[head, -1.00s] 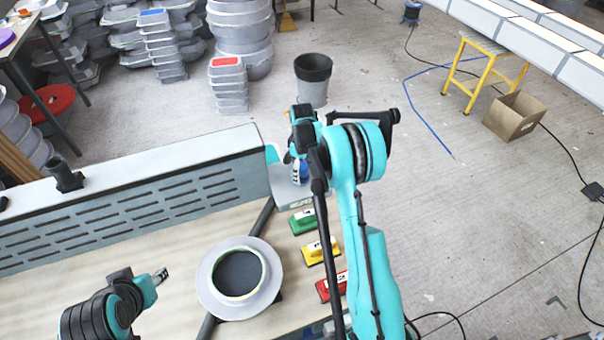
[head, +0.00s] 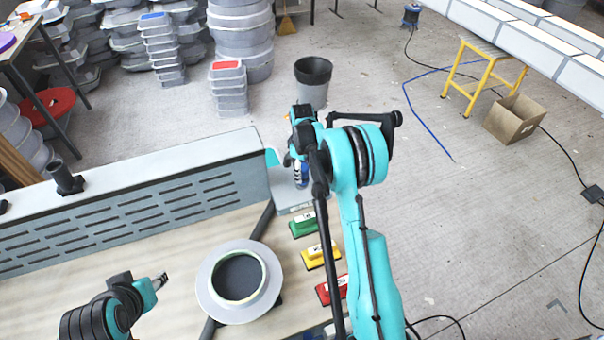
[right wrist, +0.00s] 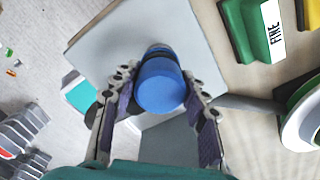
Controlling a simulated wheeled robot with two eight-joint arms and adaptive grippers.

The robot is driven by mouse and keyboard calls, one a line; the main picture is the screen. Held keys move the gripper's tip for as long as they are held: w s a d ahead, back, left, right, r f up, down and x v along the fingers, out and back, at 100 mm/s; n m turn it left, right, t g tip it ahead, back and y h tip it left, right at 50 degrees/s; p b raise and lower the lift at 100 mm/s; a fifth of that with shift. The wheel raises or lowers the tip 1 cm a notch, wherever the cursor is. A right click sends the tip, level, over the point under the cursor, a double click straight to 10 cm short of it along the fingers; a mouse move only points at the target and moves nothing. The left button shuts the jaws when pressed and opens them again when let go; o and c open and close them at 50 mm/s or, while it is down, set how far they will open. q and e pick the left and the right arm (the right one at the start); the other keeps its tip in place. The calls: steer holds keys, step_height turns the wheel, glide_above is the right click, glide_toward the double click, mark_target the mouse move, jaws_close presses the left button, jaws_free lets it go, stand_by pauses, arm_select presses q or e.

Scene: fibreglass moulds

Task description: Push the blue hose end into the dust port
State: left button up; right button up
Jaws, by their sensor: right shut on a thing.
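My right gripper (right wrist: 160,100) is shut on the blue hose end (right wrist: 160,82), a short blue cylinder between the two fingers in the right wrist view. In the head view the right gripper (head: 299,165) is over the grey block at the bench's right end, and a little blue shows at its fingers. My left gripper (head: 163,280) is at the lower left above the bench, apart from the other things; its finger gap is too small to read. A black upright stub (head: 66,180) stands on the grey slotted panel. I cannot tell which opening is the dust port.
The slotted panel (head: 150,195) runs along the bench's back. A grey flanged ring (head: 212,290) lies on the bench. Green (head: 304,223), yellow (head: 320,255) and red (head: 330,290) sanding blocks lie beside my right arm.

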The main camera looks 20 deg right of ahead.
step_height(320, 180, up, 3)
steer(key=shift+r, duration=0.1)
steer(key=s+d+r, duration=0.6)
steer(key=s+d, duration=0.1)
steer(key=s, duration=0.2)
steer(key=shift+r+p, duration=0.35)
steer(key=shift+d, duration=0.1)
